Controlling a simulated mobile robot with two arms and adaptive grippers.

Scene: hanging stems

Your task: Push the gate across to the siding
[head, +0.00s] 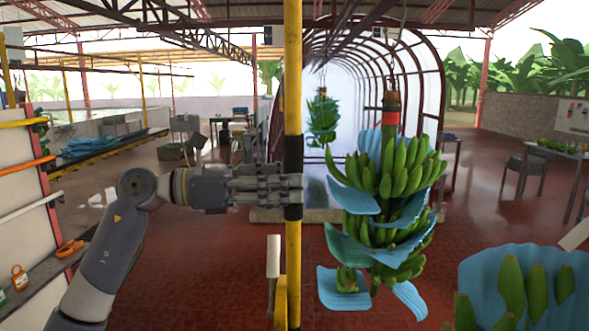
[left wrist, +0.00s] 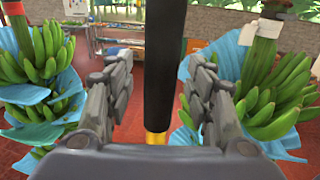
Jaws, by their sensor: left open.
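A tall yellow upright (head: 293,80) with a black sleeve (head: 293,165) stands in the middle of the head view. I take it to be part of the gate. A white bar (head: 273,256) shows beside its lower part. My left gripper (head: 285,185) reaches in from the left at sleeve height. In the left wrist view, the black sleeve (left wrist: 158,60) stands between the two open fingers, with a gap on each side. The yellow of the upright (left wrist: 156,138) shows below the sleeve. I cannot make out the siding. My right gripper is out of view.
A banana bunch with blue sheets (head: 400,180) hangs close on the right. A smaller bunch (head: 322,115) hangs farther back. More bananas with a blue sheet (head: 535,290) fill the lower right. A shelf rack (head: 25,170) stands at the left. Red floor lies open between.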

